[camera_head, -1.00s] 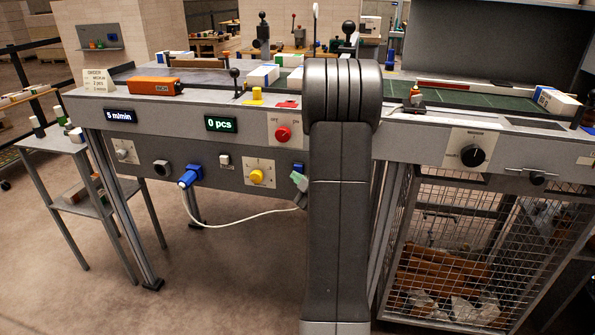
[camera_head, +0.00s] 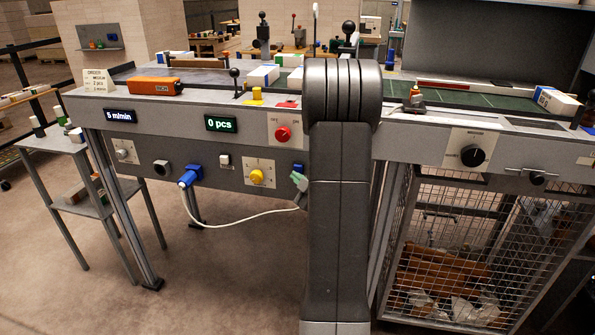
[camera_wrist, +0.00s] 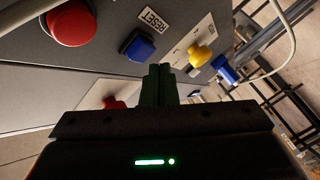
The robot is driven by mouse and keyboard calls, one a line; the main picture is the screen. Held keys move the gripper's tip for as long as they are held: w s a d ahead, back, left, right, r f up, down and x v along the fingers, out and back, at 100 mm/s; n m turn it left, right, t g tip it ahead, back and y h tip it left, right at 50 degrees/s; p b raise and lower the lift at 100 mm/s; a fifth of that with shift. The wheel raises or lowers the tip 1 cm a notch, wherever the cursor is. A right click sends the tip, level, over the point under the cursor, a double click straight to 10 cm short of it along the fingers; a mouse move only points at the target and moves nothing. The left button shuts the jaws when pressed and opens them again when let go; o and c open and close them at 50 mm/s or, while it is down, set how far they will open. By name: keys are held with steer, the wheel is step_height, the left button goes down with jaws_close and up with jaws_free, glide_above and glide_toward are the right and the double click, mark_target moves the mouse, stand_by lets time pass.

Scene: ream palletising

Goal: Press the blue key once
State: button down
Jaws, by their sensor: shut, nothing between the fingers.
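The blue key (camera_wrist: 138,46) is a square button on the grey panel, beside the RESET label (camera_wrist: 155,22) in the wrist view. In the head view the blue key (camera_head: 299,168) shows just left of my arm, which hides part of the panel. My gripper (camera_wrist: 160,70) is shut and empty, its green fingertips below and right of the key in the wrist view. I cannot tell the exact gap between fingertips and key; no contact is visible.
A large red button (camera_wrist: 72,22) lies left of the key in the wrist view. A yellow knob (camera_wrist: 201,55) and a blue plug (camera_wrist: 224,68) with a white cable lie to the right. The counter display (camera_head: 221,124) reads 0 pcs.

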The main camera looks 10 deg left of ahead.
steer(key=shift+w, duration=0.1)
steer(key=shift+w+b, duration=0.3)
steer(key=shift+b, duration=0.1)
steer(key=shift+w, duration=0.45)
stand_by(0.6)
steer(key=shift+s+b, duration=0.15)
steer(key=shift+b, duration=0.3)
steer(key=shift+s+b, duration=0.4)
steer(key=shift+s, duration=0.3)
steer(key=s+b, duration=0.2)
steer(key=s, duration=0.3)
